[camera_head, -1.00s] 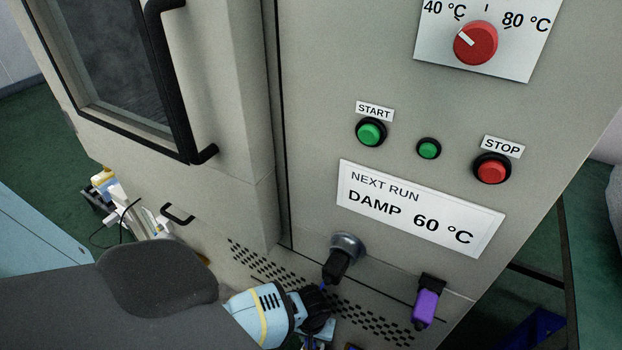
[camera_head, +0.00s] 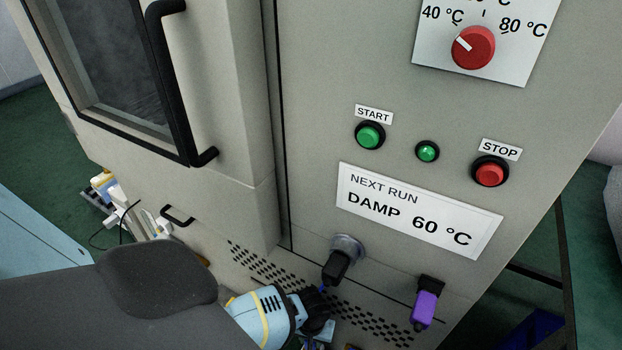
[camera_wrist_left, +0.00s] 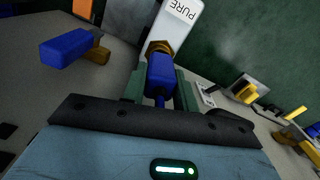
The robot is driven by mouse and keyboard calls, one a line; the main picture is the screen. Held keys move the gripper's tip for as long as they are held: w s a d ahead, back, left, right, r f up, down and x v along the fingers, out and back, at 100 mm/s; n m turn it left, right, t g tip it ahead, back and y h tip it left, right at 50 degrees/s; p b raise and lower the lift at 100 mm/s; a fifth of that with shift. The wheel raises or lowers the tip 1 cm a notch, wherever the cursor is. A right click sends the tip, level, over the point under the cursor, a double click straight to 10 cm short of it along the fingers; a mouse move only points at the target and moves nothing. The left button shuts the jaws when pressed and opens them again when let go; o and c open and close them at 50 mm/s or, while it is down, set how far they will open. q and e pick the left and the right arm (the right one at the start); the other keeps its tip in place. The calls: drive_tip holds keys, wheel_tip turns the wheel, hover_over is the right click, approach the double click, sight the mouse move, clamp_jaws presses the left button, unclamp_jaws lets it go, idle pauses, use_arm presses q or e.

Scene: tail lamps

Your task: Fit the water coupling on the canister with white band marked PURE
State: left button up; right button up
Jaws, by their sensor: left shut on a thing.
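In the left wrist view a blue coupling (camera_wrist_left: 160,75) sits between the fingers of my left gripper (camera_wrist_left: 160,92), which is shut on it. The canister's white band marked PURE (camera_wrist_left: 182,12) is straight beyond it, cut by the top edge. A brass piece (camera_wrist_left: 160,47) lies between the blue body and the white band. I cannot tell whether the coupling is seated or only lined up. In the head view my left gripper (camera_head: 318,308) is low in front of the cabinet's vent holes; the canister is not clear there. My right gripper is not in view.
Another blue piece with brass (camera_wrist_left: 68,47) is at left in the wrist view. The grey cabinet (camera_head: 300,200) stands close, with a black fitting (camera_head: 336,266) just above my gripper and a purple piece (camera_head: 424,307) to the right. Yellow items (camera_wrist_left: 245,92) lie at right.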

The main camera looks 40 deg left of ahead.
use_arm(q)
drive_tip(key=o, duration=1.2)
drive_tip(key=shift+c, duration=0.2)
wheel_tip(320, 180, up, 6)
drive_tip(key=p, duration=0.2)
drive_tip(key=shift+w+r+p, duration=0.1)
drive_tip(key=shift+r+p, duration=0.1)
drive_tip(key=shift+p, duration=0.15)
drive_tip(key=shift+r, duration=0.75)
